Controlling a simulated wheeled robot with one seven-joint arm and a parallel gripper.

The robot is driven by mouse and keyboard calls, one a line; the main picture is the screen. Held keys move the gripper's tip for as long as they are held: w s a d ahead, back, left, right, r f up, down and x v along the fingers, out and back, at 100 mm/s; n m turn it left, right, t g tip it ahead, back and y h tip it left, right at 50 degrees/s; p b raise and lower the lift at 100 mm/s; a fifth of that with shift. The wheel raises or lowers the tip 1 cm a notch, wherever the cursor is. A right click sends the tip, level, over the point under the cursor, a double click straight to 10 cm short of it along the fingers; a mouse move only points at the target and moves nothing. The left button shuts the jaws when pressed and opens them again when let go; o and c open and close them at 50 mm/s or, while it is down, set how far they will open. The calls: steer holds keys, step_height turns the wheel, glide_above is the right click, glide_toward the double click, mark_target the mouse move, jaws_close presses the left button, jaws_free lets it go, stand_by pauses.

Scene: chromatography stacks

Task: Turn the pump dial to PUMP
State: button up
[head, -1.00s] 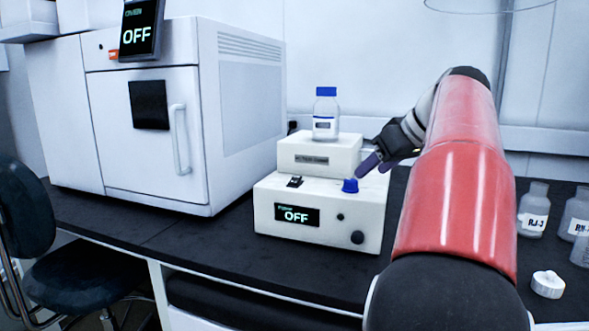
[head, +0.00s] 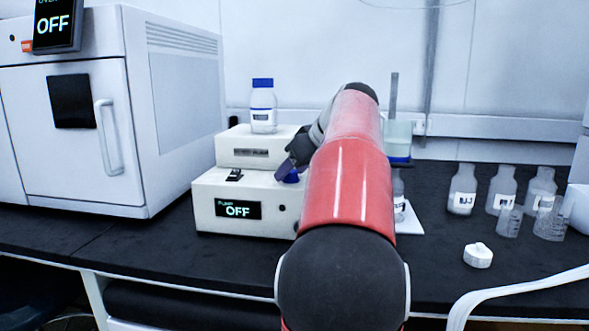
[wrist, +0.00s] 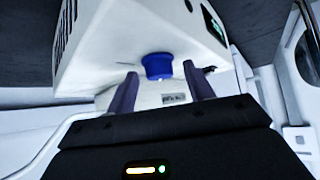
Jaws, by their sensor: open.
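The pump (head: 206,203) is a white stepped box on the bench, and its front display (head: 238,210) reads OFF. The blue dial (head: 292,177) sits on its top ledge, partly hidden by my arm in the head view. In the wrist view the blue dial (wrist: 158,66) shows between the two finger tips, a little beyond them. My gripper (wrist: 160,88) is open and empty, with one finger to each side of the dial. In the head view my gripper (head: 285,168) is at the dial from above; contact cannot be told.
A blue-capped bottle (head: 263,107) stands on the pump's upper step. A black switch (head: 234,175) is left of the dial. A large white oven (head: 185,120) stands to the left. Labelled bottles (head: 500,188) and a white cap (head: 478,256) are on the right.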

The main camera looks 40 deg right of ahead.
steer(key=c, duration=1)
steer(key=shift+o, duration=0.2)
steer(key=m+h, duration=0.1)
steer(key=m, duration=0.1)
steer(key=m+h+b, duration=0.1)
steer(key=shift+a+m+h, duration=0.3)
steer(key=shift+m+h, duration=0.1)
steer(key=m+h, duration=0.1)
steer(key=m+g+h, duration=0.1)
steer(key=m, duration=0.1)
steer(key=m+g+h, duration=0.1)
steer(key=m, duration=0.1)
steer(key=shift+w+a+h, duration=0.2)
steer(key=shift+a+h, duration=0.05)
steer(key=shift+h, duration=0.15)
steer(key=m+g+h, duration=0.1)
steer(key=m, duration=0.1)
steer(key=m+g+h, duration=0.1)
steer(key=m, duration=0.2)
steer(key=shift+w+a+g, duration=0.1)
steer(key=shift+w+g, duration=0.1)
steer(key=shift+g, duration=0.2)
steer(key=shift+w+m+g+h+p, duration=0.15)
steer(key=shift+m+g+h+p, duration=0.6)
steer(key=shift+m+g, duration=1.1)
steer(key=shift+m+t, duration=0.25)
steer(key=shift+m, duration=0.1)
